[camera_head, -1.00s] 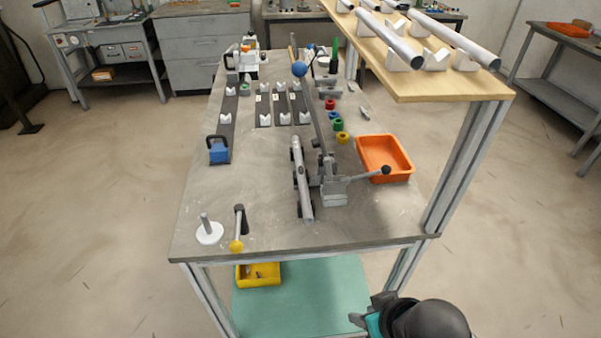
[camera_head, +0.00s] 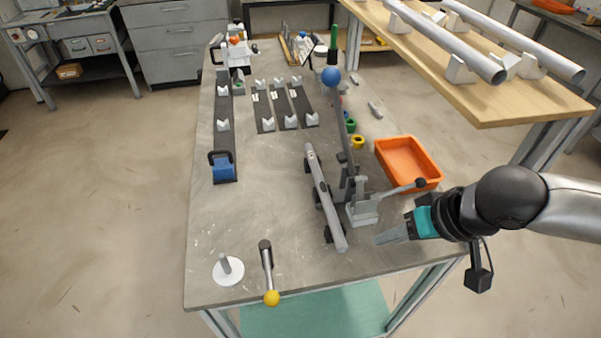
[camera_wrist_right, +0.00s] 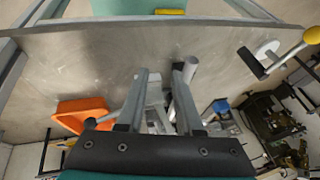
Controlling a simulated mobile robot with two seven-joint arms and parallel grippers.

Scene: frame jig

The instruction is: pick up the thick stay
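Two grey tubes lie side by side on white V-blocks on the wooden shelf, a nearer one (camera_head: 450,42) and a farther one (camera_head: 520,42). Another grey tube (camera_head: 325,195) lies along the bench on dark supports. I cannot tell for sure which one is the thick stay. My right gripper (camera_head: 379,239) is over the bench's front right part, right of the bench tube and apart from it. In the right wrist view its two grey fingers (camera_wrist_right: 160,80) stand apart with nothing held between them. My left gripper is not in view.
A grey lever clamp (camera_head: 362,208) stands close by my right gripper. An orange tray (camera_head: 408,160) is behind it. A white disc with a peg (camera_head: 228,270) and a yellow-knobbed lever (camera_head: 268,270) are at front left. The wooden shelf (camera_head: 485,105) overhangs the right side.

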